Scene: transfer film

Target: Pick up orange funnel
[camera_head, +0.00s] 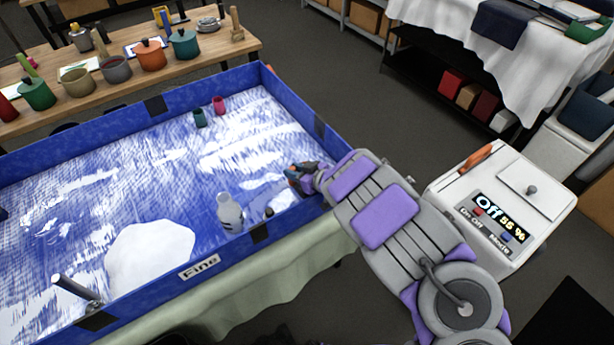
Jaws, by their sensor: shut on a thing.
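My gripper (303,178) is at the end of my grey and purple arm, just inside the right part of the blue-walled tray (90,138). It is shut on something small. A little orange shows at its fingertips, which fits the orange funnel (292,169), but the shape is mostly hidden by the fingers and too small to make out. I cannot tell whether it touches the tray floor.
Green (199,118) and pink (219,105) cups stand farther back. A white control box (503,205) is right of my arm. Pots stand on a wooden table (215,50).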

